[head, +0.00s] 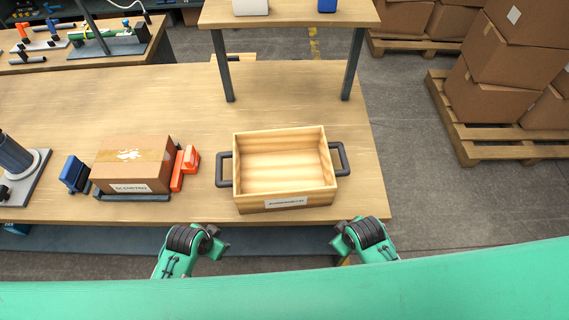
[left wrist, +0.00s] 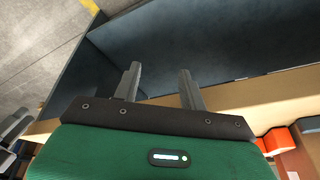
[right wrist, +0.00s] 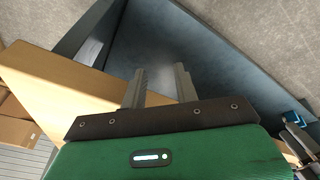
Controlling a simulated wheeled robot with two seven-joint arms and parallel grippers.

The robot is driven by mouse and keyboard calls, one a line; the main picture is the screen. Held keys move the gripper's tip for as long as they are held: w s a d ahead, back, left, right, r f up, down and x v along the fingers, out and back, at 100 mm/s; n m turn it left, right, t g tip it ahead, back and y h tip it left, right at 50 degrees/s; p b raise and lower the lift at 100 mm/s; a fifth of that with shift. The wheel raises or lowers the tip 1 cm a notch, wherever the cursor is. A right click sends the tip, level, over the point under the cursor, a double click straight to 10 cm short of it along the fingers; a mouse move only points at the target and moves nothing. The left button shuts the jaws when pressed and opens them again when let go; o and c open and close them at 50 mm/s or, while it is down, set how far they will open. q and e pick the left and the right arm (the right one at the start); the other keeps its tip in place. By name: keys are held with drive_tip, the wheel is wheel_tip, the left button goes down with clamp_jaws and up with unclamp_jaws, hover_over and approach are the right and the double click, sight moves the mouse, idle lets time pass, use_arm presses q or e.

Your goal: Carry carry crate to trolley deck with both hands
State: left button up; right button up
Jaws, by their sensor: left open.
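The carry crate (head: 285,203) is an open, empty wooden box with a label on its front wall. It stands on the wooden table near the front edge. A dark handle sticks out on its left side (head: 222,170) and another on its right side (head: 341,159). My left gripper (head: 217,243) is open and empty, in front of the table edge, near the crate's left side and apart from it. My right gripper (head: 341,242) is open and empty, in front of the edge near the crate's right side. I cannot make out a trolley deck in any view.
A labelled cardboard box (head: 133,165) sits left of the crate, with orange blocks (head: 184,167) and a blue block (head: 74,174) beside it. A raised shelf (head: 288,16) stands behind. Pallets of cartons (head: 505,60) are at the right. Floor (head: 430,210) right of the table is clear.

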use_arm(q)
wheel_tip(320, 180, up, 16)
drive_tip(key=d+m+h+p, duration=0.1)
drive_tip(key=d+m+p, duration=0.2)
use_arm(e)
wheel_tip(320, 180, up, 16)
drive_tip(key=a+n, duration=0.2)
drive_tip(key=n, duration=0.1)
use_arm(q)
wheel_tip(320, 180, up, 9)
drive_tip(key=m+g, duration=0.3)
drive_tip(key=m, duration=2.2)
hover_over(218, 166)
drive_tip(key=a, duration=0.3)
drive_tip(key=shift+d+f+y, duration=0.2)
drive_tip(key=shift+d+y, duration=0.05)
drive_tip(key=shift+y, duration=0.15)
use_arm(e)
wheel_tip(218, 166, up, 7)
drive_tip(key=n+t+h, duration=0.1)
drive_tip(key=n+h, duration=0.2)
drive_tip(key=n, duration=2.3)
hover_over(344, 158)
drive_tip(key=s+a, duration=0.2)
drive_tip(key=s, duration=0.3)
drive_tip(key=shift+a+r, duration=0.15)
